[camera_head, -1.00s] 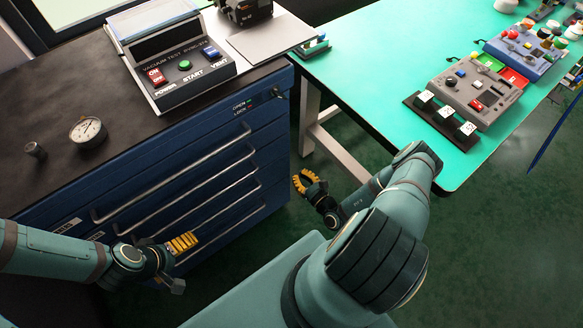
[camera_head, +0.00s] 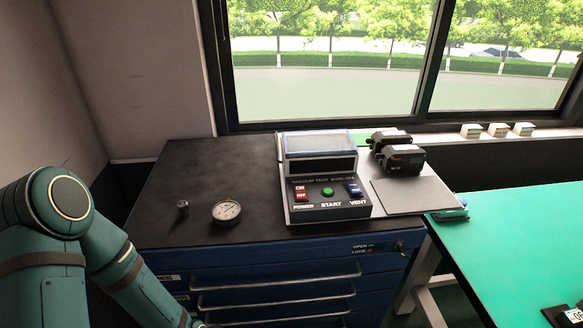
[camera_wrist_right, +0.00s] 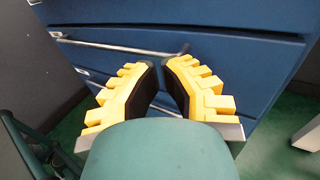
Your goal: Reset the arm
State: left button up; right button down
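My left arm (camera_head: 48,260) comes in at the left of the head view, bent, with its forearm running down to the bottom edge. The left gripper is out of the frame. My right arm does not show in the head view. In the right wrist view, my right gripper (camera_wrist_right: 160,72) has two yellow ridged fingers with black pads. They stand apart with an empty gap between them. The gripper is in front of the blue drawer cabinet (camera_wrist_right: 230,62) and its long drawer handle (camera_wrist_right: 120,46); whether it touches them I cannot tell.
The blue cabinet's black top (camera_head: 165,228) carries a round gauge (camera_head: 226,211), a small knob-like part (camera_head: 183,208), a vacuum test console (camera_head: 330,210) and a dark device (camera_head: 400,158) beside a grey plate (camera_head: 413,194). A green table (camera_head: 500,245) stands right. A window is behind.

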jog(key=s+a+r+n+g+y, duration=0.1)
jog(key=s+a+r+n+g, duration=0.2)
jog(key=s+a+n+g, duration=0.45)
jog(key=s+a+r+n+g, duration=0.25)
jog(key=a+n+g, duration=0.25)
jog(key=n+g, duration=0.5)
jog(key=w+a+r+n+t+h, duration=0.1)
jog(key=w+r+n+t+h, duration=0.3)
jog(key=r+n, duration=0.5)
jog(key=w+n+h, duration=0.1)
jog(key=w+h, duration=0.1)
jog(key=shift+w+a+n, duration=0.3)
jog(key=shift+n, duration=0.05)
